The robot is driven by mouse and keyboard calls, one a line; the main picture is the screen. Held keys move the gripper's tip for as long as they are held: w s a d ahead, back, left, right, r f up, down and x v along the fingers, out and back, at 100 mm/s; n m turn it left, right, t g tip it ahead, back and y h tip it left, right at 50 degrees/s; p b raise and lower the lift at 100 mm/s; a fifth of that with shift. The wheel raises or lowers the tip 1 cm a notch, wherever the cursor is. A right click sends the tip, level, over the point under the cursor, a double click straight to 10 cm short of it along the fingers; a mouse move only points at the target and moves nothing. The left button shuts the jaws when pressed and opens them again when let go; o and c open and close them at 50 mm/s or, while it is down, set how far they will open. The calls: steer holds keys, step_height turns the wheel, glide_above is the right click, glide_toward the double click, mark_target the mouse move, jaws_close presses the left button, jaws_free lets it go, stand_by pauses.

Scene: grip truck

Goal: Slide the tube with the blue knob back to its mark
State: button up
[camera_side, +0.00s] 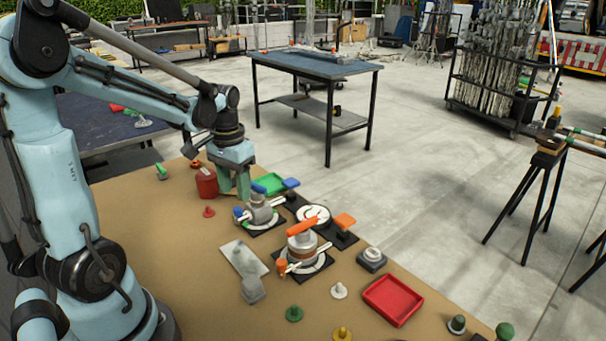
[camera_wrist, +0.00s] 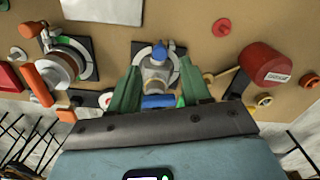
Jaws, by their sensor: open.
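The grey tube fixture with the blue knob (camera_side: 238,212) stands on a black base with a white disc, near the middle of the table. In the wrist view its grey body (camera_wrist: 155,76) is upright in the picture, with a blue knob at its far end and a blue piece (camera_wrist: 158,101) nearer me. My gripper (camera_side: 234,193) is open, with green fingers pointing down, behind and left of the fixture in the side view. In the wrist view the fingers (camera_wrist: 159,66) appear on either side of the grey body. I cannot tell whether they touch it. The mark is not clearly visible.
A similar fixture with orange parts (camera_side: 303,243) stands nearby. A red can (camera_side: 206,182) is close left of my gripper, and a green tray (camera_side: 270,176) is behind. A grey plate (camera_side: 243,258), a red tray (camera_side: 392,300) and several small knobs stand around. The front left tabletop is clear.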

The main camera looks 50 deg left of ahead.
mark_target(237, 208)
steer(key=shift+f, duration=3.55)
jaws_close()
